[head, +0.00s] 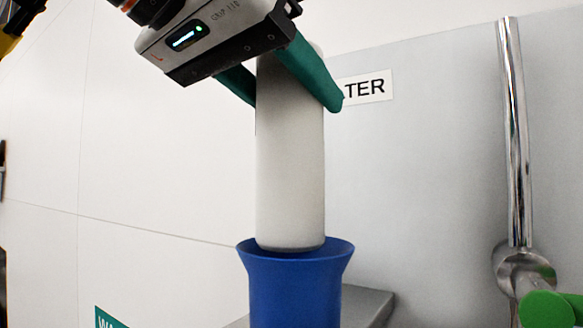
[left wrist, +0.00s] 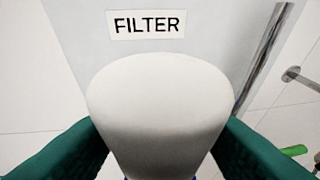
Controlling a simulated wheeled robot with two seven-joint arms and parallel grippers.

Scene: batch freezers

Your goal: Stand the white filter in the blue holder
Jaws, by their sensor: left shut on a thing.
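The white filter (head: 291,170) is an upright white cylinder in the head view. My left gripper (head: 290,88), with green fingers, is shut on its upper part. The blue holder (head: 296,285) is a cup with a flared rim directly below. The filter's lower end is at the level of the holder's rim and seems just inside its mouth; I cannot tell how deep or whether they touch. In the left wrist view the filter (left wrist: 160,115) fills the middle between the green fingers, and the holder is mostly hidden behind it. My right gripper is not in view.
A "FILTER" sign (left wrist: 146,24) is on the grey panel behind, partly covered in the head view. A shiny vertical pipe (head: 516,140) with a green knob (head: 548,309) stands at the right. A grey ledge (head: 368,304) is behind the holder.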

